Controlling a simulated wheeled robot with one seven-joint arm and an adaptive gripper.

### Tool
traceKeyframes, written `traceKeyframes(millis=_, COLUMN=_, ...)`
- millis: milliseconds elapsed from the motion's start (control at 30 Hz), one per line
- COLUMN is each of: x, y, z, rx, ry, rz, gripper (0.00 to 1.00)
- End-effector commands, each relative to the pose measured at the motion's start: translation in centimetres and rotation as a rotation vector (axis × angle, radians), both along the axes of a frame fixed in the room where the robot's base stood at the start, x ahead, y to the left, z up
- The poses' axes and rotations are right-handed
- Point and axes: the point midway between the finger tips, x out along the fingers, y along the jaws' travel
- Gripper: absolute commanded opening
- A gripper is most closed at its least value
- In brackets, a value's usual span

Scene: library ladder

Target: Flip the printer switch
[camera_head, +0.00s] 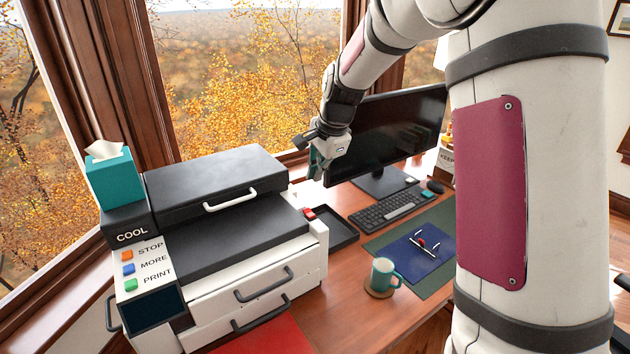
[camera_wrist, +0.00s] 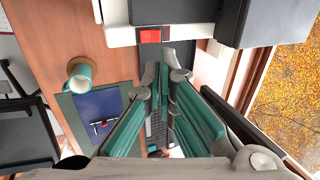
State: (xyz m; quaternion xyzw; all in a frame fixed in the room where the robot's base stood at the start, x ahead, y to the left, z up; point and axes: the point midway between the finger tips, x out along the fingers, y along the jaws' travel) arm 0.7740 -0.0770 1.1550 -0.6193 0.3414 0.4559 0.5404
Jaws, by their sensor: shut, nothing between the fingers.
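The printer (camera_head: 225,220) stands on the left part of the desk, with a black lid and a white body. A red switch (camera_head: 309,213) sits on its right side. In the wrist view the red switch (camera_wrist: 150,36) shows in a dark mount on the printer's white side (camera_wrist: 118,36). My gripper (camera_head: 318,168) is above the desk, to the right of the printer and higher in the picture than the switch. In the wrist view my gripper's teal fingers (camera_wrist: 165,72) are shut and empty. Their tips appear just below the switch in the picture, apart from it.
A black tray (camera_head: 338,236) lies beside the printer. A monitor (camera_head: 390,130), a keyboard (camera_head: 385,208), and a teal mug (camera_head: 384,275) stand on the desk. A teal tissue box (camera_head: 112,178) is on the printer's left. Windows (camera_head: 245,75) lie behind.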

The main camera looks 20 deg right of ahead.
Motion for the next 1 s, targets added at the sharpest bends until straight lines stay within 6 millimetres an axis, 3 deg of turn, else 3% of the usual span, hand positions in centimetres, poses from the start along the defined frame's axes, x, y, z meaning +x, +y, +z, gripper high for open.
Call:
traceKeyframes(millis=533, x=3.4, y=0.8, z=-9.4, rx=0.001, ry=0.003, rz=0.001, gripper=0.0)
traceKeyframes(millis=800, x=4.2, y=0.9, z=-11.4, rx=0.001, ry=0.001, rz=0.0, gripper=0.0)
traceKeyframes(millis=1000, x=4.3, y=0.9, z=-11.6, rx=0.0, ry=0.0, rz=0.0, gripper=0.0)
